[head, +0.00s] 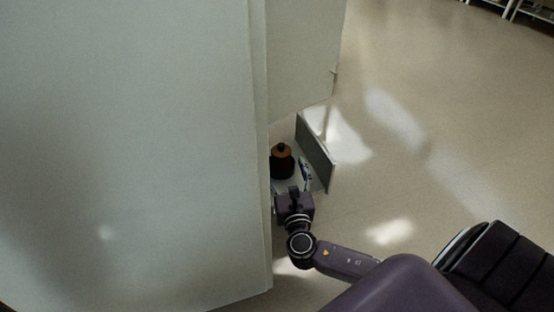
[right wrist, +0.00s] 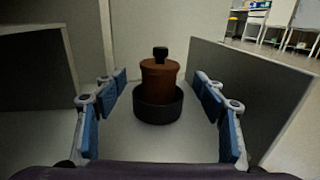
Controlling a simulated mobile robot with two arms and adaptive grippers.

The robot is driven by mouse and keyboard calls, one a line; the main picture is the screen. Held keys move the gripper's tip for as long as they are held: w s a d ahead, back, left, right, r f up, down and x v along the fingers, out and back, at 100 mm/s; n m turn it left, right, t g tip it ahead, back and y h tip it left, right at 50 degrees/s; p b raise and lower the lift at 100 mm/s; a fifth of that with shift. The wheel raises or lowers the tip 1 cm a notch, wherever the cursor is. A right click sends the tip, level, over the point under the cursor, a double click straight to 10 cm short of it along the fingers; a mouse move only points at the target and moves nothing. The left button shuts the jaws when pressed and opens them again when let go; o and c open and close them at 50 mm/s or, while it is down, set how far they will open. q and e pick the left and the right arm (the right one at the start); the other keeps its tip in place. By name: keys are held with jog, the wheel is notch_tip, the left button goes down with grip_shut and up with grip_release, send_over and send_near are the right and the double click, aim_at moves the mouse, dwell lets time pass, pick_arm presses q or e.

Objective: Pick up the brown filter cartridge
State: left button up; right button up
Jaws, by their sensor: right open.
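The brown filter cartridge (right wrist: 160,80) stands upright in a dark round holder (right wrist: 158,107) in the right wrist view, with a black knob on its top. In the head view the cartridge (head: 281,157) shows small, just beyond my right gripper (head: 293,191). In the right wrist view my right gripper (right wrist: 161,105) is open and empty, its blue-padded fingers apart on either side of the line to the cartridge. The cartridge appears between and ahead of the fingers, with no contact visible. My left gripper is not in view.
A large pale cabinet wall (head: 130,150) fills the left of the head view, close beside my right arm. A grey side panel (head: 316,152) borders the cartridge's shelf on the right. An upper door (head: 303,50) hangs above. Open floor (head: 440,150) lies to the right.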

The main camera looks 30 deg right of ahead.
aim_at(281, 153)
jog(key=shift+w+d+f, duration=0.1)
jog(key=shift+w+d, duration=0.1)
jog(key=shift+w, duration=0.2)
jog(key=b+x, duration=0.4)
jog(key=shift+w+f, duration=0.15)
jog(key=shift+w, duration=0.1)
jog(key=shift+w+d, duration=0.15)
jog(key=shift+w, duration=0.1)
jog(key=c, duration=1.2)
jog(key=shift+c, duration=0.6)
jog(key=shift+r, duration=0.25)
